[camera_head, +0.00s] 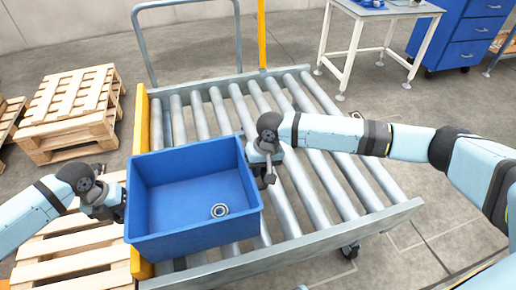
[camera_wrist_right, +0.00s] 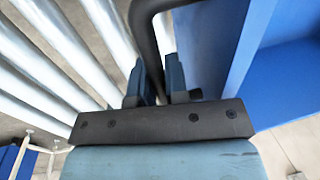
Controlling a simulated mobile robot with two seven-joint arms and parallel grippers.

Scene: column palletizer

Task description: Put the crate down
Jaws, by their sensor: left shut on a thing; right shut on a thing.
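A blue, open-topped crate (camera_head: 195,238) is over the left part of the roller table, level as far as I can see. A small metal ring (camera_head: 220,210) lies on its floor. My left gripper (camera_head: 121,207) is at the crate's left side, shut on it; its fingertips are partly hidden. My right gripper (camera_head: 258,163) is shut at the crate's right side. In the right wrist view, the right gripper (camera_wrist_right: 166,85) closes around a dark bar beside the blue crate wall (camera_wrist_right: 215,45). I cannot tell whether the crate's bottom touches the rollers.
The roller table (camera_head: 330,238) has free rollers to the crate's right and behind it. A yellow edge strip (camera_head: 141,125) runs along its left side. Wooden pallets (camera_head: 75,110) lie at left. A white-legged table (camera_head: 345,50) and blue drawer cabinet (camera_head: 470,35) stand behind.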

